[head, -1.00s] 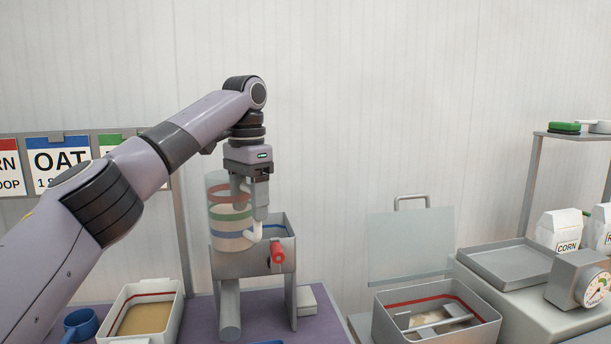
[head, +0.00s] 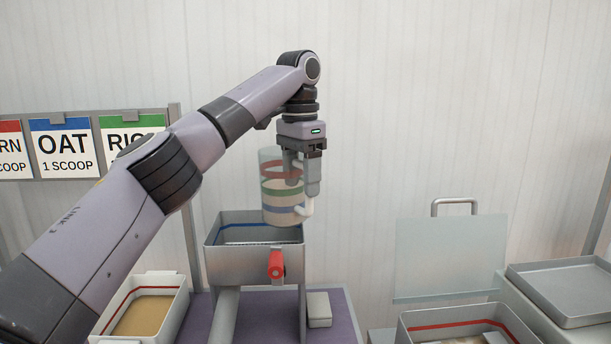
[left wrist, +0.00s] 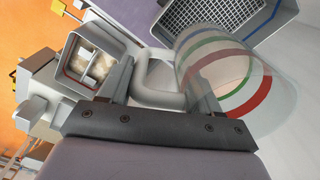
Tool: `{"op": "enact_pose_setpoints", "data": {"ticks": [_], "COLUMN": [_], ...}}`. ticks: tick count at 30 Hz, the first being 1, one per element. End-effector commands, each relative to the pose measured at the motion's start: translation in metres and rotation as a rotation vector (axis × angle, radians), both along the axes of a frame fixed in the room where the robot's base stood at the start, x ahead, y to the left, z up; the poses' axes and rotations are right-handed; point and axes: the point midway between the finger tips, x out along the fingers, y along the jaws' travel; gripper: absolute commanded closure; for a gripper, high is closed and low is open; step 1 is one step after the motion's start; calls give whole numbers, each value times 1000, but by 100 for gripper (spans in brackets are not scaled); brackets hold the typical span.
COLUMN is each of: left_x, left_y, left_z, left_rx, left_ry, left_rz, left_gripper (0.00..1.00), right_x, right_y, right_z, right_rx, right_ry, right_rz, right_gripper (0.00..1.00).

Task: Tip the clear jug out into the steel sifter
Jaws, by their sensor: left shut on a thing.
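The clear jug (head: 272,184) has red, green and blue bands and pale contents. My left gripper (head: 304,186) is shut on its white handle (head: 305,209) and holds it upright. In the head view the jug overlaps the right back part of the steel sifter's rim; its exact height above the rim is unclear. The steel sifter (head: 238,263) is an open box on legs with a blue line inside and a red knob. In the left wrist view the jug (left wrist: 222,78) lies across the lower edge of the sifter's mesh (left wrist: 215,17). My right gripper is out of view.
A tray of tan powder (head: 145,315) stands left of the sifter. A red-lined bin (head: 455,325) is at the lower right, with a translucent panel (head: 450,255) behind it. A grey tray (head: 565,290) is far right. Signs (head: 64,150) hang on the left.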

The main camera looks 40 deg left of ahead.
Motion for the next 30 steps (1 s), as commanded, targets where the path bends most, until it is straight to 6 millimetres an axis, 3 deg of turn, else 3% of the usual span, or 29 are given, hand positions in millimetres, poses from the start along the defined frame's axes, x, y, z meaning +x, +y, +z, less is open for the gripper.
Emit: {"op": "enact_pose_setpoints", "data": {"ticks": [30], "left_x": [4], "left_y": [-4], "left_z": [32], "left_rx": [-348], "left_ry": [-301], "left_rz": [0], "left_gripper": [100], "right_x": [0], "right_y": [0], "right_z": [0], "right_rx": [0], "right_ry": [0], "right_rz": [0], "right_gripper": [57]}}
